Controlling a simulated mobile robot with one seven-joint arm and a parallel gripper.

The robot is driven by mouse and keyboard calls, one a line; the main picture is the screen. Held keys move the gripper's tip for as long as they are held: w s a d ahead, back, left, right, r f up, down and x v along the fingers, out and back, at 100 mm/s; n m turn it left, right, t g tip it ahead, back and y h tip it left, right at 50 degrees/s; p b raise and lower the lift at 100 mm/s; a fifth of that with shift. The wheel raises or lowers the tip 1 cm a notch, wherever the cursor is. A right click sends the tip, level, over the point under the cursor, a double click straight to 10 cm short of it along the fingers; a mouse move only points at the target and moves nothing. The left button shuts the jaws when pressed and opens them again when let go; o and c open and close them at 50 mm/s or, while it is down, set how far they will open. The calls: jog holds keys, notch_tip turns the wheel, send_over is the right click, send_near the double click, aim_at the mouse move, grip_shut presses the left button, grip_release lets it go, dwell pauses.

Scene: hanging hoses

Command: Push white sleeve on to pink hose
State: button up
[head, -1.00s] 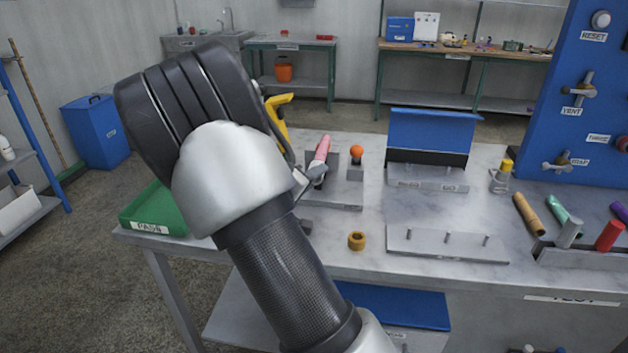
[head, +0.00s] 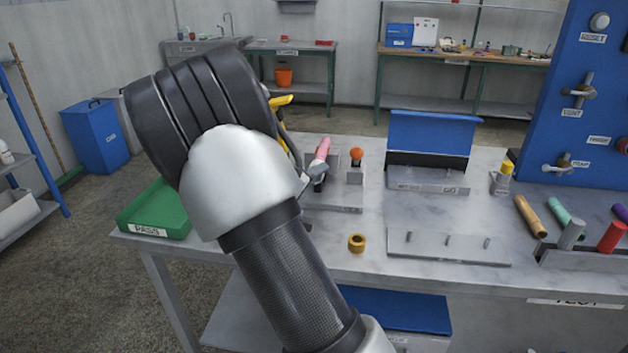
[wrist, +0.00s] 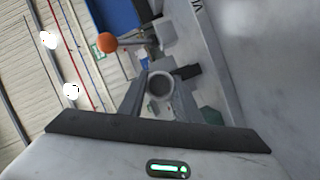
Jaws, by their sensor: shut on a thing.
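The pink hose (head: 322,149) stands tilted in a dark holder on a grey fixture plate on the bench, in the head view. My gripper (wrist: 160,88) points toward that fixture; in the head view only a little of it shows near the hose, behind my arm. In the wrist view its fingers are closed on a pale round tube seen end-on, which looks like the white sleeve (wrist: 160,81). Its open, dark bore faces the camera. The pink hose cannot be made out in the wrist view, and whether sleeve and hose touch is hidden.
An orange ball-topped lever (head: 356,153) stands just right of the hose; it also shows in the wrist view (wrist: 107,43). A green tray (head: 157,208) is at left. An amber ring (head: 357,243) and a pegged plate (head: 420,246) lie in front. Bare bench lies between.

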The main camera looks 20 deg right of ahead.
jog(key=shift+w+d+b, duration=0.45)
jog(key=shift+w+b, duration=0.1)
jog(key=shift+w, duration=0.05)
jog(key=shift+a, duration=0.1)
jog(key=shift+s+a+b, duration=0.25)
jog(key=shift+s+a, duration=0.05)
jog(key=shift+s, duration=0.2)
jog(key=shift+s+a+b, duration=0.25)
jog(key=shift+s, duration=0.2)
jog(key=shift+b, duration=0.8)
dwell(0.6)
jog(key=shift+w+d, duration=0.65)
jog(key=shift+w, duration=0.3)
dwell(0.8)
jog(key=o, duration=1.2)
jog(key=shift+r, duration=0.1)
jog(key=shift+a, duration=0.1)
